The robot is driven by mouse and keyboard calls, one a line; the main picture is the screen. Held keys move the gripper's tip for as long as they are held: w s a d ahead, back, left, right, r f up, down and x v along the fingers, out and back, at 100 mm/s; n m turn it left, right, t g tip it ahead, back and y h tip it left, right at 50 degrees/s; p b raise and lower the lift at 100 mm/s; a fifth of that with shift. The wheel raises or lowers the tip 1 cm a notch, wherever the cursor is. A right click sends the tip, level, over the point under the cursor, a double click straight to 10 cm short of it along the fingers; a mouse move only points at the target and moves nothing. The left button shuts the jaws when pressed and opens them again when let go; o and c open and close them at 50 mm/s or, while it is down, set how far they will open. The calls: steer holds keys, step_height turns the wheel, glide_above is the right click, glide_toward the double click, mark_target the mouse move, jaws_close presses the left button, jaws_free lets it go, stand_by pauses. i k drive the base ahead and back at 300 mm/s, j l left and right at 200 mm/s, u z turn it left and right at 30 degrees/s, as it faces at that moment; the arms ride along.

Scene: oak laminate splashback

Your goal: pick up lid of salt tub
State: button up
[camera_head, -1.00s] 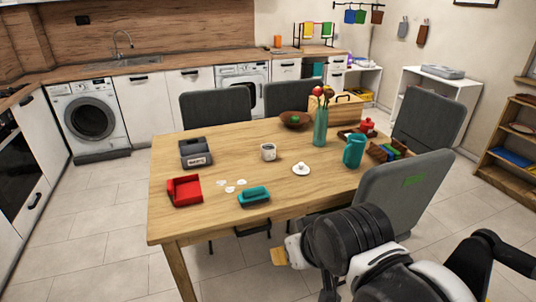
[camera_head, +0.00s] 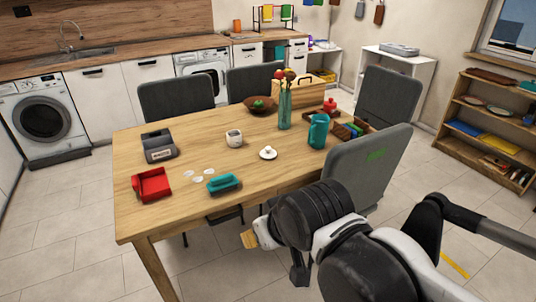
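A small white round lid with a knob (camera_head: 268,154) lies on the wooden table (camera_head: 215,165), near its front middle. A white tub or mug (camera_head: 234,138) with a dark mark stands behind it to the left; I cannot tell for sure whether it is the salt tub. My arm reaches in from the lower right, in front of the table. A tan tip (camera_head: 250,239) shows at its end, apart from the lid and nearer the camera. The fingers of my gripper are not clear, being mostly hidden by my arm.
A teal jug (camera_head: 318,131) and a vase (camera_head: 285,109) stand right of the lid. A teal dish (camera_head: 223,184), red holder (camera_head: 151,184) and dark grey box (camera_head: 159,146) are to the left. A grey chair (camera_head: 368,165) stands at the table's right front.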

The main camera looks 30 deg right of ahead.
mark_target(267, 152)
steer(key=i+j+z, duration=0.1)
steer(key=i+z, duration=0.3)
steer(key=i, duration=0.15)
steer(key=i+j+z, duration=0.25)
steer(key=i+z, duration=0.15)
steer(key=i, duration=0.15)
steer(key=i+j+z, duration=0.4)
steer(key=i+j, duration=0.05)
steer(key=i, duration=0.05)
